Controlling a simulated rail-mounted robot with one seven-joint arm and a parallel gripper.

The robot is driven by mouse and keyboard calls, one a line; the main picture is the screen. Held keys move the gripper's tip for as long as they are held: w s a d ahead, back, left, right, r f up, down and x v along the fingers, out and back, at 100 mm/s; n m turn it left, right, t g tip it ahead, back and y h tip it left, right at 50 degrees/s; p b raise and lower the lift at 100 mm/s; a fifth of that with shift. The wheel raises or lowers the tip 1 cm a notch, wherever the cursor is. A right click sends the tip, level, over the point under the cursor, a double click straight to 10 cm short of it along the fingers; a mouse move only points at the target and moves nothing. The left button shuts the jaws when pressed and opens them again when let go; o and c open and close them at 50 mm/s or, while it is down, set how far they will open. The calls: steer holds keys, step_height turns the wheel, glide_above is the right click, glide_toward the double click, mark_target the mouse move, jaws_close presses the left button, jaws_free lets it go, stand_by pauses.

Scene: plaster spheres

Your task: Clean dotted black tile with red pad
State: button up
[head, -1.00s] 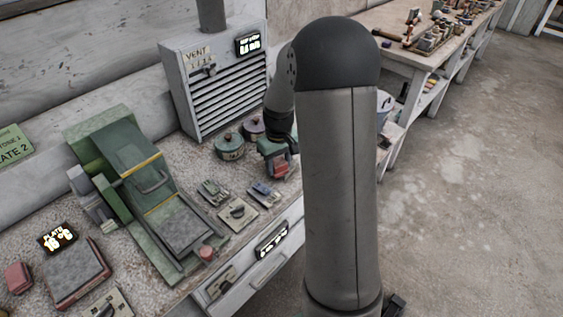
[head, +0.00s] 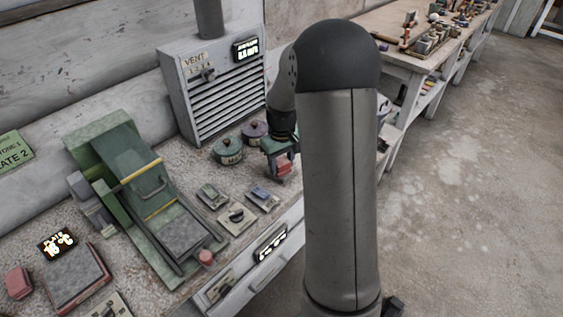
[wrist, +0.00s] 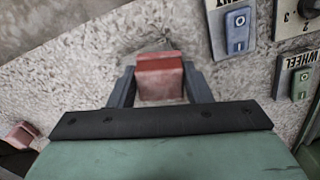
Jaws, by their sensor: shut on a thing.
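My gripper (wrist: 160,88) is shut on a red block (wrist: 160,76), which looks like the red pad, with one dark finger on each side of it. In the head view my gripper (head: 281,158) is over the right end of the bench, with the red pad (head: 284,166) low in it. The speckled bench top lies below the pad; I cannot tell whether they touch. I cannot make out a dotted black tile in either view. My arm column hides the area to the right of the gripper.
A grey vent box (head: 215,90) and two lidded pots (head: 228,151) stand behind the gripper. Switch plates (head: 238,217) lie to its left, beside a green sloped machine (head: 130,165). Another red block (wrist: 22,134) shows in the wrist view. A red-edged plate (head: 75,278) is front left.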

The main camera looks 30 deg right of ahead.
steer(key=shift+f+b, duration=0.45)
steer(key=shift+f, duration=0.25)
steer(key=shift+d+r, duration=0.1)
steer(key=shift+d, duration=0.05)
steer(key=shift+d, duration=0.6)
steer(key=shift+a, duration=0.75)
steer(key=shift+s+a, duration=0.1)
steer(key=shift+a, duration=0.65)
steer(key=shift+d, duration=1.5)
steer(key=shift+a, duration=0.75)
steer(key=shift+a+b, duration=0.35)
steer(key=shift+a, duration=0.45)
